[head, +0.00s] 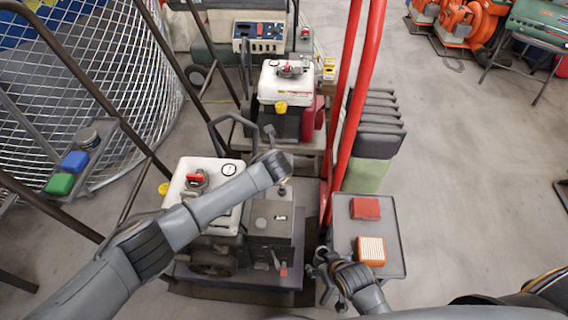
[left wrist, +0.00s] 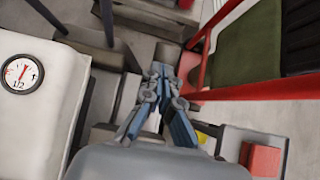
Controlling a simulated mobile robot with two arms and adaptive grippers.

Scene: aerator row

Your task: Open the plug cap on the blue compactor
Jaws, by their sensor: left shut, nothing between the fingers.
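No machine here is plainly blue. The nearest machine has a white tank (head: 205,185), a dark grey engine housing (head: 270,218) and a blue-grey base plate (head: 240,277). A red cap (head: 196,180) sits on its tank, with a yellow cap (head: 164,188) at the left. I cannot tell which part is the plug cap. My left arm crosses over this machine. Its gripper (left wrist: 163,72) is shut and empty in the left wrist view, to the right of the white tank's round gauge (left wrist: 22,73). My right gripper (head: 322,276) is open and empty, beside the grey tray.
The grey tray (head: 391,224) holds a red box (head: 365,208) and a red-and-white block (head: 371,250). Red uprights (head: 349,120) stand close on the right of the machine. A second white-tank machine (head: 287,83) stands behind. A wire cage (head: 95,85) is at the left.

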